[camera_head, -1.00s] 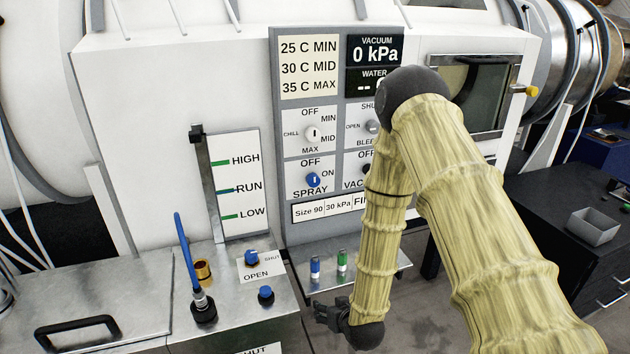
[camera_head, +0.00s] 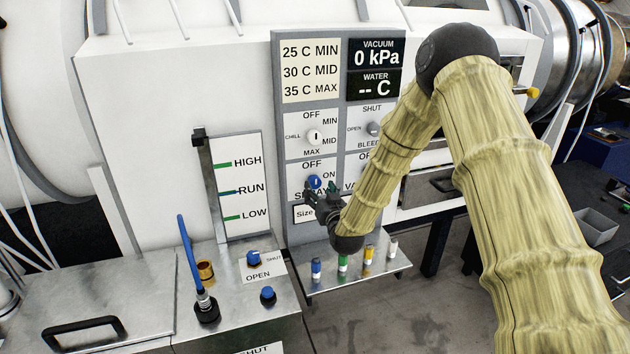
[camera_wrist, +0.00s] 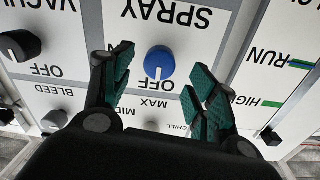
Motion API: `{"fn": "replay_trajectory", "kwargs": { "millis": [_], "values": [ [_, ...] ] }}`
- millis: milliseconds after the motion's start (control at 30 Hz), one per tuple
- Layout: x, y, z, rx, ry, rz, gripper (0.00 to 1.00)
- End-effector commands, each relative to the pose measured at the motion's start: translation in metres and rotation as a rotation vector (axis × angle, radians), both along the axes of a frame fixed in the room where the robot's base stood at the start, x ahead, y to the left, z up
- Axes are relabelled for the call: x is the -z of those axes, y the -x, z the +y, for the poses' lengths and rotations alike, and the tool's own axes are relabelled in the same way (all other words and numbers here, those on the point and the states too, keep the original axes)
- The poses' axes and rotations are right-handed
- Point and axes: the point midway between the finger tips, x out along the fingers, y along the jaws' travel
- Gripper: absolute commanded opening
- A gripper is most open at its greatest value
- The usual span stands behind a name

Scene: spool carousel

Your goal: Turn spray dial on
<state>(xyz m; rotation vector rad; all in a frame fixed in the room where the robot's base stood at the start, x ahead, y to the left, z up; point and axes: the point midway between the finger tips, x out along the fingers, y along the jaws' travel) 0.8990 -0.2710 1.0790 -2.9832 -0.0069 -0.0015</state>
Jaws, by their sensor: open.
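The spray dial is a blue round knob (camera_head: 315,182) with a white pointer, on the white and grey control panel (camera_head: 279,130). In the head view its pointer stands about upright, toward the OFF label. In the wrist view, which is upside down, the blue knob (camera_wrist: 159,61) lies ahead between my fingers, and its white mark points at OFF. My gripper (camera_wrist: 158,90) is open, with a green-padded finger on each side of the knob's line. I see no contact. In the head view my gripper (camera_head: 318,203) is just below the dial and partly covers the SPRAY label.
The chill dial (camera_head: 314,137) is above and the bleed dial (camera_head: 373,129) is to the upper right. The black vacuum dial (camera_wrist: 20,46) is close beside, partly hidden by my arm in the head view. A small shelf (camera_head: 330,281) with several coloured vials is below.

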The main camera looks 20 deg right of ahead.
Motion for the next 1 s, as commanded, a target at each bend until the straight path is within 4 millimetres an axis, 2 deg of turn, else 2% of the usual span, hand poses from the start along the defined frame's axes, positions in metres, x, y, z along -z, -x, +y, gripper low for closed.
{"fn": "replay_trajectory", "kwargs": {
  "millis": [100, 300, 500, 767, 1000],
  "values": [
    [-0.002, -0.019, 0.0, 0.0, 0.0, 0.0, 0.58],
    [-0.001, -0.041, 0.0, 0.0, 0.0, 0.001, 0.58],
    [0.0, -0.049, 0.001, 0.0, 0.0, 0.002, 0.58],
    [0.001, -0.05, 0.001, 0.0, 0.0, 0.002, 0.58],
    [0.001, -0.05, 0.0, 0.0, 0.0, 0.002, 0.15]
  ]
}}
